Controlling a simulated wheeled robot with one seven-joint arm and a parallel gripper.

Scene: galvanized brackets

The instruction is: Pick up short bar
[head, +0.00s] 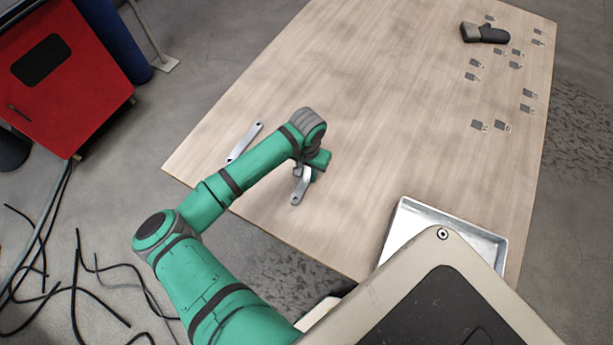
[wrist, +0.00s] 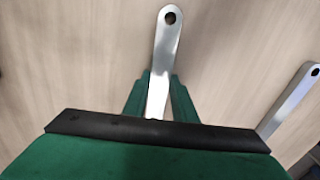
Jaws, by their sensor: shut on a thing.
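The short bar (head: 299,190) is a flat silvery metal strip with rounded ends and a hole, near the table's front edge. My gripper (head: 304,172) is shut on it from above. In the wrist view the short bar (wrist: 166,48) runs up between the two green fingers, and its lower end is hidden by the gripper body. I cannot tell whether it touches the table or hangs just above it. A second, longer-looking metal bar (head: 245,141) lies to the left, beyond my forearm; it also shows at the right in the wrist view (wrist: 291,100).
A metal tray (head: 400,213) stands at the table's front right, partly hidden by my body. Dark gloves (head: 485,33) and several small grey plates (head: 477,125) lie at the far right. The middle of the wooden table (head: 370,110) is clear. A red cabinet (head: 70,70) stands at left.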

